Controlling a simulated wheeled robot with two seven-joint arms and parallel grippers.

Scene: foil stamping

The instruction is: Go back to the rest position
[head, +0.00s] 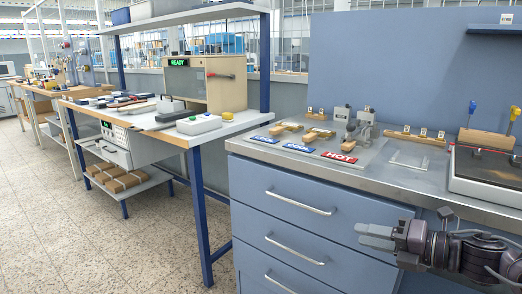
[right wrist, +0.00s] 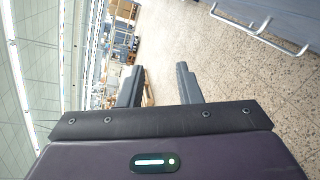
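My right gripper (head: 362,236) is in front of the blue drawer cabinet (head: 290,208) at the right of the head view, its fingers pointing left. In the right wrist view its two grey fingers stand apart with nothing between them (right wrist: 161,78). The speckled floor shows beyond them. My left gripper is in neither view.
The cabinet's metal top carries a tray with blue COOL (head: 298,148) and red HOT (head: 339,157) labels, wooden pieces, and a dark plate unit (head: 487,171). Drawer handles (head: 299,203) stick out near my right gripper. A workbench with a READY machine (head: 209,83) stands left. Floor at front left is clear.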

